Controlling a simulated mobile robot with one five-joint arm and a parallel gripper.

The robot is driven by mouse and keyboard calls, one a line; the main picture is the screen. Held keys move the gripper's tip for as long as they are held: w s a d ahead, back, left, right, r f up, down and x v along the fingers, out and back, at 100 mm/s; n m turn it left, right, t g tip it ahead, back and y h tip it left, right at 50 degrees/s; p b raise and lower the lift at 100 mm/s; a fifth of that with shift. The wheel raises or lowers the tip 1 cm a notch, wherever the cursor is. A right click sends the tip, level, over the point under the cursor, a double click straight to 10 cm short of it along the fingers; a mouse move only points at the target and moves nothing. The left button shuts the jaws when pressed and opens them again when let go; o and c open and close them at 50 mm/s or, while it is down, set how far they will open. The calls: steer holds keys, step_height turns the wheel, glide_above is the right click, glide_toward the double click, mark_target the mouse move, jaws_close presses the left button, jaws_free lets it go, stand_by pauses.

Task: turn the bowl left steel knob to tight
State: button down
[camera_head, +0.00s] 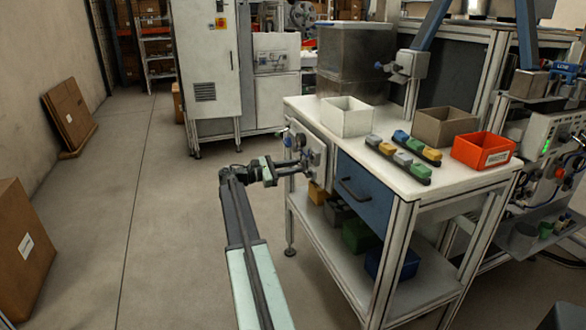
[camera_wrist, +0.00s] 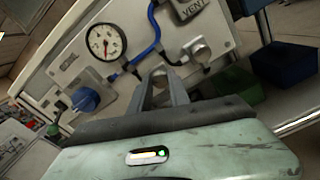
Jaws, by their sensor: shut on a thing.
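A pale control panel (camera_head: 314,152) is fixed to the left end of the workbench. My gripper (camera_head: 302,165) reaches it from the left. In the wrist view my gripper (camera_wrist: 160,82) has its two grey fingers close together at the panel, shut on a small steel knob (camera_wrist: 160,75) that the fingers mostly hide. I cannot read its turn position. A second steel knob (camera_wrist: 201,50) stands free just to the right. A round white gauge (camera_wrist: 105,42) and a blue knob (camera_wrist: 85,98) are to the left. A blue tube (camera_wrist: 153,35) runs over the panel near my fingers.
A green fitting (camera_wrist: 60,106) sits at the panel's left edge. The bench top (camera_head: 375,172) carries a white bin (camera_head: 346,118), a grey-brown bin (camera_head: 444,128) and an orange bin (camera_head: 483,151). Coloured bins stand on the lower shelf.

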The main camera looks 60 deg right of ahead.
steer(key=m, duration=0.5)
steer(key=shift+d, duration=0.15)
steer(key=m, duration=0.5)
steer(key=shift+m, duration=0.3)
stand_by(0.3)
steer(key=c, duration=1.2)
jaws_free()
steer(key=shift+c, duration=0.2)
steer(key=v, duration=0.7)
steer(key=shift+w+a, duration=0.15)
steer(key=shift+a, duration=0.25)
